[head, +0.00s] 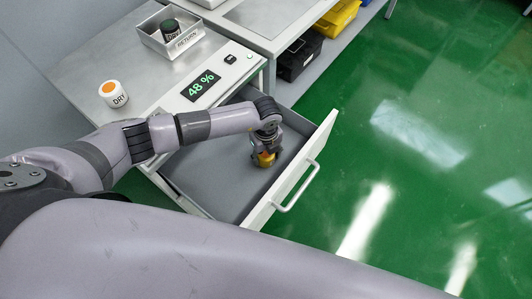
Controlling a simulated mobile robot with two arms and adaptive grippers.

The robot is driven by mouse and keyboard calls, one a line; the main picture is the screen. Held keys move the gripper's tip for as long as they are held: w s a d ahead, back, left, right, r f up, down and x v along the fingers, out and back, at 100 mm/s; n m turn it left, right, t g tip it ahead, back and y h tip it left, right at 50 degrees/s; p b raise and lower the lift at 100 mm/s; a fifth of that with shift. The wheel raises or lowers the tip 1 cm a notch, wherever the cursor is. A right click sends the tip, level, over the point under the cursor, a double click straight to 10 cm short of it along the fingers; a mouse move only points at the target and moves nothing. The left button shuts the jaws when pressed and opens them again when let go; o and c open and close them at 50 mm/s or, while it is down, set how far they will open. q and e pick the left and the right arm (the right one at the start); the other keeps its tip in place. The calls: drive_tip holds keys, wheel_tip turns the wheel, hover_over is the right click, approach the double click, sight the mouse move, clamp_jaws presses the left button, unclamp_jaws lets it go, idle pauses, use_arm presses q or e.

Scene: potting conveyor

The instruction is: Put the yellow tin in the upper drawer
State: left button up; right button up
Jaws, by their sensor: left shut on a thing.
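The upper drawer (205,180) is pulled open, with its white front panel and bar handle on the right. My left gripper (265,152) is inside the drawer's outline, pointing down near the front panel. It is shut on the yellow tin (265,160), of which only a small part shows below the fingers. I cannot tell whether the tin touches the drawer floor. The rest of the drawer that I can see is empty. My right gripper is not in view.
A white jar marked DRY with an orange lid (113,94) stands on the metal worktop (75,62). A RETURN tray (180,50) holds a dark tin (172,30). A display (201,86) reads 48 %. Black and yellow bins sit on a shelf behind. Green floor is clear at right.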

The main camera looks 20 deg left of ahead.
use_arm(q)
drive_tip(key=shift+f, duration=0.1)
drive_tip(key=o, duration=1.2)
